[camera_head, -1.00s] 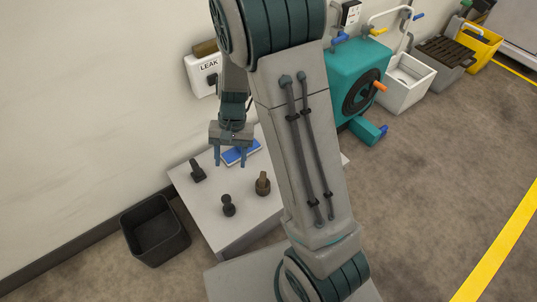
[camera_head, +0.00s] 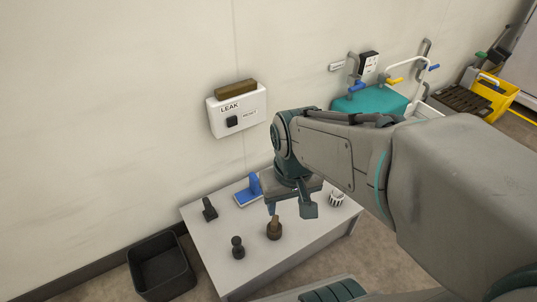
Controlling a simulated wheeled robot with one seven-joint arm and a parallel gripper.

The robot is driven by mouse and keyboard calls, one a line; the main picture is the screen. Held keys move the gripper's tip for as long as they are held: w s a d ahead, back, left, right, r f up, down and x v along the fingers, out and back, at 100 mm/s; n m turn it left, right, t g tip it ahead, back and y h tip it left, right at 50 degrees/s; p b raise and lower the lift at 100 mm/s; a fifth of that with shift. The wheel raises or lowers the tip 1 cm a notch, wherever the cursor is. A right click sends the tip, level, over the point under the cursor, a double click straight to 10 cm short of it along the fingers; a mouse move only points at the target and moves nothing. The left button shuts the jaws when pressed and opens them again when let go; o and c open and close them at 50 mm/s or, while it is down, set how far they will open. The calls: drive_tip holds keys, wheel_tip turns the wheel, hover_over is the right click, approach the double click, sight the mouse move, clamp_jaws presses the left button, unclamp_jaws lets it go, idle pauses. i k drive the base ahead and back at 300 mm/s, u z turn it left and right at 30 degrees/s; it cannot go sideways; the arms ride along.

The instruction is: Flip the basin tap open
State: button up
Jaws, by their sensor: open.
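The wall fittings at the upper right include a white bent spout (camera_head: 408,60) above a white basin (camera_head: 426,106), which my arm partly hides. Near it are a yellow lever (camera_head: 394,80), a blue lever (camera_head: 357,87) above a teal machine (camera_head: 372,103), and another blue lever (camera_head: 433,67). I cannot tell which lever is the basin tap. My gripper (camera_head: 290,207) is open and empty, pointing down over the low grey table (camera_head: 215,245), left of and well apart from these fittings.
On the table stand a dark knob-topped piece (camera_head: 238,248), a brown-handled piece (camera_head: 275,229), a black piece (camera_head: 209,209), a blue item (camera_head: 247,193) and a white ribbed cup (camera_head: 337,198). A LEAK box (camera_head: 237,111) hangs on the wall. A black bin (camera_head: 162,268) is at the left.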

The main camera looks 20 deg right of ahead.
sight(437, 65)
drive_tip(key=u, duration=0.05)
drive_tip(key=k, duration=1)
drive_tip(key=u, duration=0.8)
drive_tip(key=i, duration=0.65)
drive_tip(key=z, duration=1.9)
drive_tip(key=i, duration=0.5)
drive_tip(key=z, duration=0.1)
